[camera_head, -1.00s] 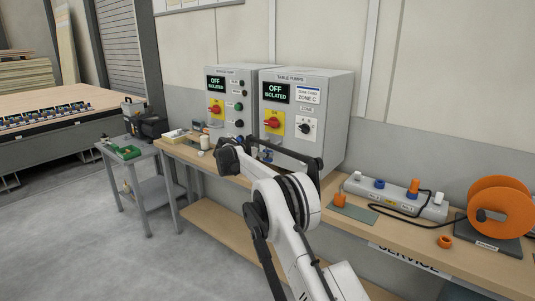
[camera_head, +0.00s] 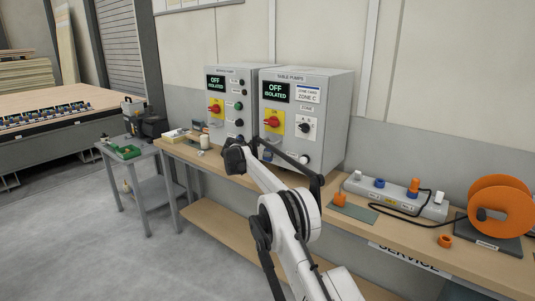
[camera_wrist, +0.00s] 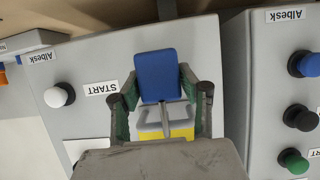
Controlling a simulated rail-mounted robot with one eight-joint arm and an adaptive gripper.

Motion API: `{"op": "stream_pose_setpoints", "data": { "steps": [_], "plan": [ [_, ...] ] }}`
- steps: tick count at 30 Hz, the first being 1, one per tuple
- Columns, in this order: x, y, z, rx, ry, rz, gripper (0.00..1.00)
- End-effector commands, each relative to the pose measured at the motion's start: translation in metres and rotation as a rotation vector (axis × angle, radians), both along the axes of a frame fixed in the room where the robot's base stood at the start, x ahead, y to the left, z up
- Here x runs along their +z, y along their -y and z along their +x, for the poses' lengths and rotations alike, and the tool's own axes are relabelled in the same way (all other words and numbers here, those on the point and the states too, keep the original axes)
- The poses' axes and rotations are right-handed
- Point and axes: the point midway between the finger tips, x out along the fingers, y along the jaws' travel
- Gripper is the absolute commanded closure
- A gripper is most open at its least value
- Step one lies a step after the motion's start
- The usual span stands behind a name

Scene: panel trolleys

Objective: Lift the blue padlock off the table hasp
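The blue padlock (camera_wrist: 157,75) is in the middle of the wrist view, with its grey shackle (camera_wrist: 162,115) pointing down in the picture. The fingers of my gripper (camera_wrist: 159,88) have green inner pads and lie against both sides of the padlock's body. A yellow plate (camera_wrist: 180,131) shows behind the shackle. I cannot tell whether the shackle is still through the hasp. In the head view my gripper is at the front of the table pumps box (camera_head: 333,105), largely hidden by my arm. A red handle on a yellow plate (camera_head: 275,122) shows above it.
The other grey panel box (camera_head: 228,82) stands close on the left. Buttons stick out from the panels, such as a white one (camera_wrist: 59,95) and a green one (camera_wrist: 293,161). An orange reel (camera_head: 502,212) and a grey block with colored caps (camera_head: 395,195) stand on the bench's right.

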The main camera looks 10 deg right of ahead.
Motion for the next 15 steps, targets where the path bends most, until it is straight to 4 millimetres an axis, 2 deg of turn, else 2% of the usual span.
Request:
{"op": "stream_pose_setpoints", "data": {
  "steps": [1,3,15],
  "plan": [
    [0.0000,-0.0001,-0.0001,0.000,0.000,0.000,0.81],
    [0.0001,0.0000,0.0000,0.000,0.000,0.000,0.90],
    [0.0089,0.0000,0.0000,0.000,0.000,0.000,0.90]
  ]
}}
